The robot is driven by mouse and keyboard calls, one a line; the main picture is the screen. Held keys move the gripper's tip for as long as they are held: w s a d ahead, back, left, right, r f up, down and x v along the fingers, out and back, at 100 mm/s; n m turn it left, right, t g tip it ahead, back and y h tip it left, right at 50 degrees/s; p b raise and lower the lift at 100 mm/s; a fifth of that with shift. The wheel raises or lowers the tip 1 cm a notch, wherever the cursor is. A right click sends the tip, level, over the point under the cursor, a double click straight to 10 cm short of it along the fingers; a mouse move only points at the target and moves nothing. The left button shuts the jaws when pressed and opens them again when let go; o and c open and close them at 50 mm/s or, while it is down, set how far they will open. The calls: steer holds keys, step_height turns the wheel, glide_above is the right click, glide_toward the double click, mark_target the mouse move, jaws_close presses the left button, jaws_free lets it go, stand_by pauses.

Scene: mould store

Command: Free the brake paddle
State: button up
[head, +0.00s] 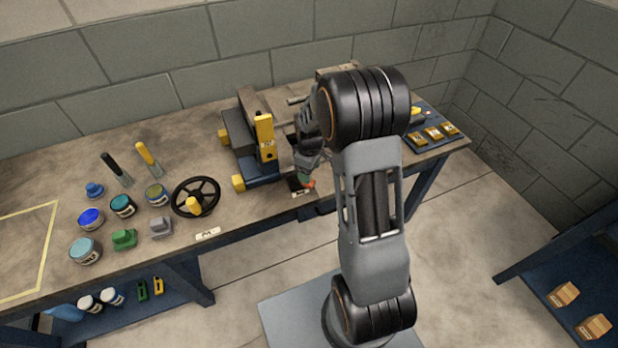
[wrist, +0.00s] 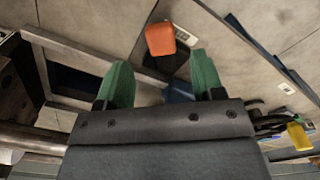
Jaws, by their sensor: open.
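An orange-red block (wrist: 160,38), which looks like the end of the brake paddle, is at the top middle of the wrist view. In the head view the orange piece (head: 309,184) shows small at the front edge of the bench, by a white label. My gripper (wrist: 158,78) is open, with its two green fingers apart and nothing between them. The orange piece lies beyond the fingertips, between their lines. In the head view my gripper (head: 304,174) points down close to it, and my arm hides part of the area.
A blue and grey machine with a yellow lever (head: 265,137) stands just left of my gripper. A black handwheel (head: 196,197) and several jars are further left on the bench (head: 60,190). A dark panel with yellow switches (head: 432,133) is at the right.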

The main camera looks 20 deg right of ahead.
step_height(320, 180, up, 9)
steer(key=shift+f, duration=0.2)
stand_by(0.6)
